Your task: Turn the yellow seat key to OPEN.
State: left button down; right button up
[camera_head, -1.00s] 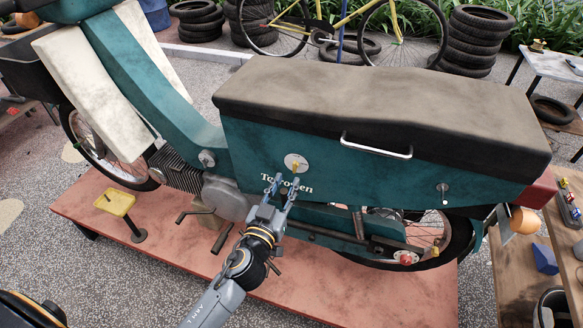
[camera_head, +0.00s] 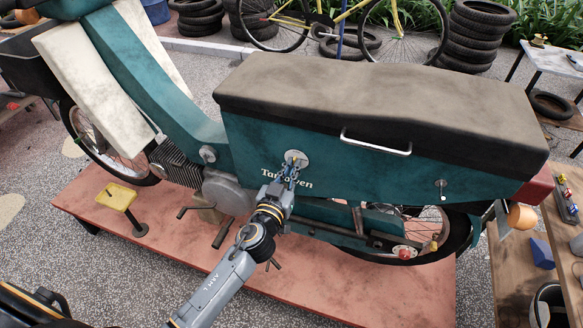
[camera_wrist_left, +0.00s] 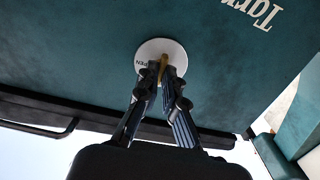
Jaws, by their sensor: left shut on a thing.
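The yellow seat key (camera_wrist_left: 164,63) sits in a round white plate (camera_head: 297,158) on the teal side panel of the scooter, below the seat. In the left wrist view the white plate (camera_wrist_left: 150,52) carries lettering of which "PEN" shows. My left gripper (camera_head: 293,170) is at the plate, its fingers shut on the key. In the left wrist view the fingertips of my left gripper (camera_wrist_left: 164,76) are on both sides of the key and hide part of it. The key's exact angle is hard to tell. My right gripper is not in view.
The dark seat (camera_head: 370,95) with a chrome handle (camera_head: 376,143) lies above the panel. The scooter stands on a red platform (camera_head: 150,225). A yellow-topped pedal stand (camera_head: 117,197) is at left. A wooden bench (camera_head: 512,265) stands at the right.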

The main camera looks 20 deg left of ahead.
pick_arm(q)
jog(key=shift+m, duration=0.3)
jog(key=shift+d+f+m+b, duration=0.1)
jog(key=shift+m+b, duration=0.1)
jog(key=shift+m, duration=3.6)
jog(key=shift+d+f+m+b, duration=0.1)
jog(key=shift+m+b, duration=0.05)
jog(key=shift+m, duration=3.65)
jog(key=c, duration=1.5)
grip_release()
jog(key=s, duration=1.2)
jog(key=shift+a, duration=0.15)
